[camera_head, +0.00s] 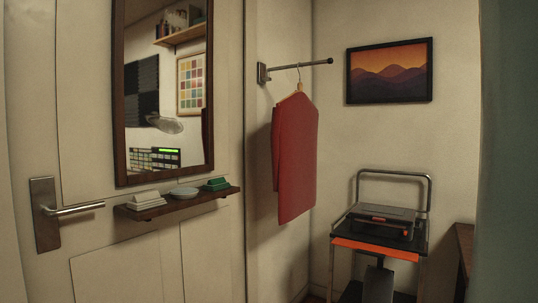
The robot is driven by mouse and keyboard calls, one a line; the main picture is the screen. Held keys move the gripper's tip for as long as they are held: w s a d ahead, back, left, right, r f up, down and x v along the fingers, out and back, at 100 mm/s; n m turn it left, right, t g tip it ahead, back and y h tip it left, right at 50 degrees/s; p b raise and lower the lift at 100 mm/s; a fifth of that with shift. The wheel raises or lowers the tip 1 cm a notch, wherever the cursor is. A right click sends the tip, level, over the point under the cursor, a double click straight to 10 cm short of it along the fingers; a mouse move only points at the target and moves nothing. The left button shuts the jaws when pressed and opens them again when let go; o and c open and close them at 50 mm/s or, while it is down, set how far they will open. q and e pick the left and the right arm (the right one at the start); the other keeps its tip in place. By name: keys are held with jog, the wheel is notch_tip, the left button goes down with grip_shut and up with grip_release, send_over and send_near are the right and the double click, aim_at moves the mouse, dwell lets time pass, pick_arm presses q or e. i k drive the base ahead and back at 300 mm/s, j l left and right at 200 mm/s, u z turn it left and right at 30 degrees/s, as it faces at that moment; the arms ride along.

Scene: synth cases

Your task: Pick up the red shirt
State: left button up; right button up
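The red shirt (295,160) hangs on a hanger (299,86) from a dark metal rod (300,65) fixed to the wall, right of the picture's middle. It hangs upright and free of the floor, seen partly edge-on. Neither of my grippers shows in the head view, and nothing is touching the shirt except the hanger.
A door with a lever handle (75,209) and a mirror (168,90) fill the left. A small shelf (180,204) holds several small items. A cart (380,248) bearing a dark device (381,222) stands right of the shirt. A framed picture (389,71) hangs above.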

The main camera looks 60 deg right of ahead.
aim_at(294, 130)
jog(key=z, duration=2.1)
